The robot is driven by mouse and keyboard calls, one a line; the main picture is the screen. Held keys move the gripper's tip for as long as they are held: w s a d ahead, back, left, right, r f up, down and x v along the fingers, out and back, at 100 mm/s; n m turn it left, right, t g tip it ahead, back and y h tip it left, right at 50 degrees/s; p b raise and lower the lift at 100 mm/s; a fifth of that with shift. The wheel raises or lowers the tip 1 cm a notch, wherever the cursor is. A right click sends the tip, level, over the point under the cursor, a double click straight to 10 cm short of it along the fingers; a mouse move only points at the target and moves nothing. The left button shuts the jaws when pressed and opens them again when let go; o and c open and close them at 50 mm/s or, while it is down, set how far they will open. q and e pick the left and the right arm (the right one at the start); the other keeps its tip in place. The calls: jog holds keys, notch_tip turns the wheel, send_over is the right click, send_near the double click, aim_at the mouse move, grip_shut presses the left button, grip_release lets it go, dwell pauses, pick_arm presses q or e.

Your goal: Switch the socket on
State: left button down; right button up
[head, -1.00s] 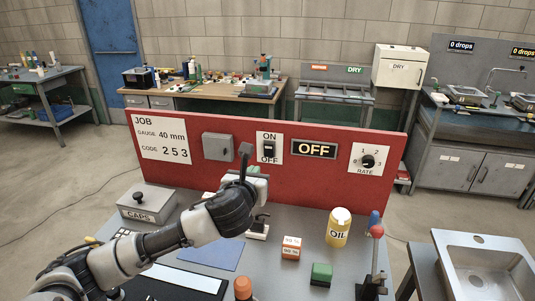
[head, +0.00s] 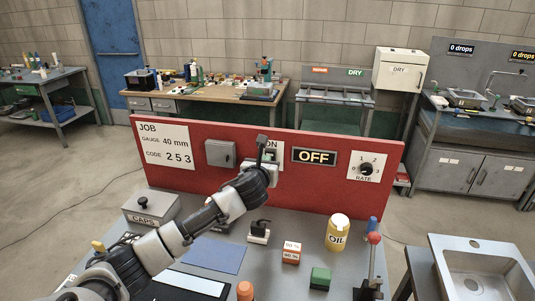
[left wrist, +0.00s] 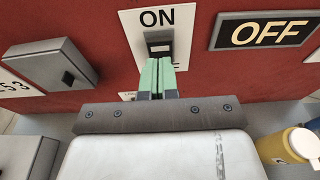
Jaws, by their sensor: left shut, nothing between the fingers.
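The white ON/OFF switch plate (left wrist: 137,38) is on the red panel; its rocker (left wrist: 159,42) is dark with a lighter grey lower part. In the head view the plate (head: 284,147) is partly covered by my left gripper. My left gripper (left wrist: 157,62) is shut and empty, with its green fingertips at the rocker's lower end; I cannot tell if they touch. It also shows in the head view (head: 272,156). The sign (head: 314,157) beside the switch reads OFF. A white socket with a black plug (head: 259,233) stands on the bench below. My right gripper is not in view.
A grey box (head: 220,154) is left of the switch and a RATE dial (head: 366,168) is right. The bench holds a CAPS box (head: 150,209), an OIL bottle (head: 338,232), small blocks (head: 291,252) and a lever with a red knob (head: 374,238).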

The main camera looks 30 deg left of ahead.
pick_arm(q)
jog(key=shift+w+a+r, duration=0.1)
jog(key=shift+w+a, duration=0.05)
jog(key=shift+w, duration=0.45)
jog(key=shift+w+a+r, duration=0.1)
jog(key=shift+w+a, duration=0.05)
jog(key=shift+w, duration=0.4)
